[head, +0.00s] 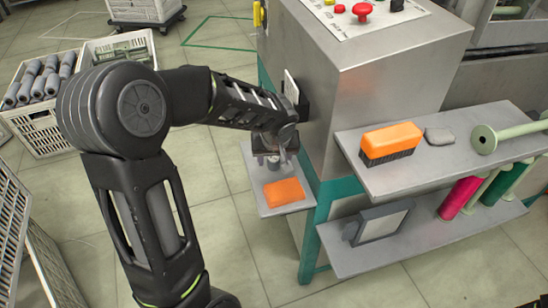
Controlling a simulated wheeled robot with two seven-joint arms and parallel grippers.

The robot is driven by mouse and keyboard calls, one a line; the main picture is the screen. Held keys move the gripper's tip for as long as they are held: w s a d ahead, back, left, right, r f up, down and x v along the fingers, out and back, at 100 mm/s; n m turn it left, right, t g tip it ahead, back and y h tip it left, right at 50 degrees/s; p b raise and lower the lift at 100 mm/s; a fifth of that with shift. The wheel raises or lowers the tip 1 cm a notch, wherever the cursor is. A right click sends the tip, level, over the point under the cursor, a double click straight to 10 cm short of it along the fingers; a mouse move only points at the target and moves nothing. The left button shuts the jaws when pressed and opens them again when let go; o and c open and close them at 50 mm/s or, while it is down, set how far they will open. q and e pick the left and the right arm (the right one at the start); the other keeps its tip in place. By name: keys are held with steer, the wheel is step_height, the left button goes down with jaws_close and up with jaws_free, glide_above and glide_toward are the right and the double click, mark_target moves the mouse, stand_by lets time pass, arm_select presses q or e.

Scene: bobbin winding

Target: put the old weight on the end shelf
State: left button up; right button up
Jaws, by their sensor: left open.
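The end shelf (256,182) is a small grey metal shelf low on the machine's near-left end. An orange cloth (284,191) lies on its front part. A small grey metal piece, apparently the old weight (273,163), shows on the shelf behind the cloth, right under my left gripper. My left gripper (270,154) points down over the back of the shelf, with its jaws open around or just above this piece. The gripper hides much of it, so I cannot tell if they touch. My right gripper is not in view.
The machine (370,75) stands right beside the gripper. A side shelf (365,180) holds an orange brush (391,143), a grey lump (439,136) and a pale green spool (485,139). Crates stand left; the floor between is clear.

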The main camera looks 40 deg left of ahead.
arm_select(q)
steer(key=p+v, duration=0.1)
steer(key=v, duration=1.1)
steer(key=shift+p, duration=0.4)
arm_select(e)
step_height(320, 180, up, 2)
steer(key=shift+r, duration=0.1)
